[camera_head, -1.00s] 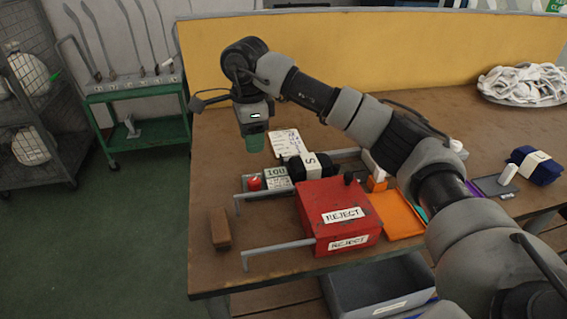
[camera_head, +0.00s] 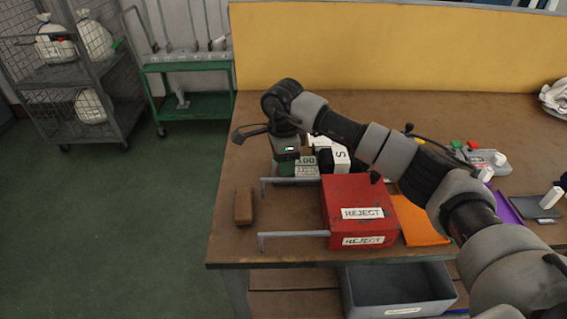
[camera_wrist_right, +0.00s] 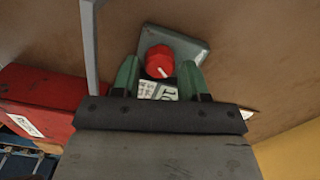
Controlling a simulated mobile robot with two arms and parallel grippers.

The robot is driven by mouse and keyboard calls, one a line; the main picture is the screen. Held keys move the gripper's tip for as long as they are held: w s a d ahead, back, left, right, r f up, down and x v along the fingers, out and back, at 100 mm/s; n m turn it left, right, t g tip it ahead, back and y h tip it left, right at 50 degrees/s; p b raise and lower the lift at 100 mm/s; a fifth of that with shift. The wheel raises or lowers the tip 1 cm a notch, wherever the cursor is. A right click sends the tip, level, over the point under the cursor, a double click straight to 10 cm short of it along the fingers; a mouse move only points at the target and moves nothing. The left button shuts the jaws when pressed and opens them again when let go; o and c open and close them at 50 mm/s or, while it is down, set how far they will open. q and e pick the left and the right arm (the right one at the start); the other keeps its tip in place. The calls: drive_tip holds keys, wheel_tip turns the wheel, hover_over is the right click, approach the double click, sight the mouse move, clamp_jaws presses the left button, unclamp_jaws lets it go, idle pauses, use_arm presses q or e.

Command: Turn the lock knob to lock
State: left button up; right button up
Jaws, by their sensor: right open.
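The lock knob (camera_wrist_right: 159,61) is red and round with a white pointer mark. It sits on a grey plate (camera_wrist_right: 187,44) in the right wrist view, with the mark towards the lower right. My right gripper (camera_wrist_right: 160,72) is open, its green fingers on either side of the knob. I cannot tell whether they touch it. In the head view my right gripper (camera_head: 285,160) points down over the bench and hides the knob. My left gripper is not in view.
A red REJECT box (camera_head: 358,208) stands close to the right gripper, with a grey metal rail (camera_head: 292,235) beside it. A counter reading 100 (camera_head: 306,163) is right next to the gripper. A brown block (camera_head: 243,206) lies on the left of the bench (camera_head: 225,235).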

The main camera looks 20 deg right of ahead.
drive_tip(key=shift+f, duration=0.6)
drive_tip(key=c, duration=0.7)
drive_tip(key=shift+o, duration=0.3)
drive_tip(key=shift+m, duration=0.8)
drive_tip(key=o, duration=0.6)
drive_tip(key=shift+o, duration=0.2)
drive_tip(key=shift+r, duration=0.1)
wheel_tip(320, 180, up, 11)
